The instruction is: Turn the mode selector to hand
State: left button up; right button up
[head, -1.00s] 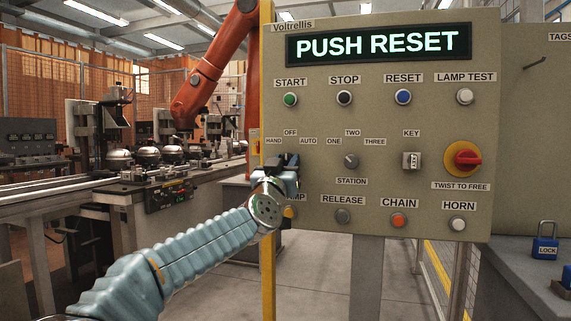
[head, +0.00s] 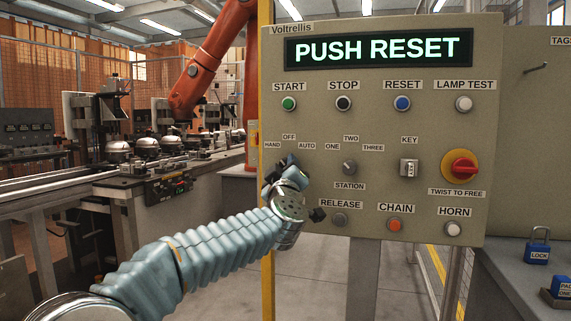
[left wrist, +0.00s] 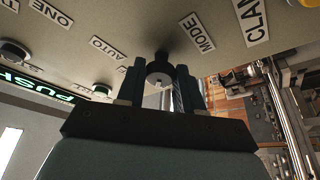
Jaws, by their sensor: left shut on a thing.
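The mode selector is a small black knob (left wrist: 160,65) on the beige panel (head: 380,120). In the left wrist view it sits between the two fingers of my left gripper (left wrist: 160,82), which is shut on it. In the head view my left gripper (head: 280,168) is at the panel's left side, and the gripper and wrist hide the knob. The HAND label (head: 272,145), OFF label (head: 289,137) and AUTO label (head: 307,146) show just above. The MODE label (left wrist: 198,33) shows in the left wrist view. The knob's pointing direction is hidden. My right gripper is not in view.
The display (head: 378,48) reads PUSH RESET. The station selector (head: 349,167) and release button (head: 340,219) are close to the right of my left gripper. A yellow post (head: 267,270) stands at the panel's left edge. A red emergency knob (head: 462,167) is farther right.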

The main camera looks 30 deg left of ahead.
pick_arm(q)
jog(key=shift+n+y, duration=0.3)
jog(key=shift+n, duration=0.3)
jog(key=o, duration=1)
jog(key=shift+o, duration=0.2)
jog(key=b+v, duration=0.2)
jog(key=v, duration=1.2)
jog(key=shift+r, duration=0.25)
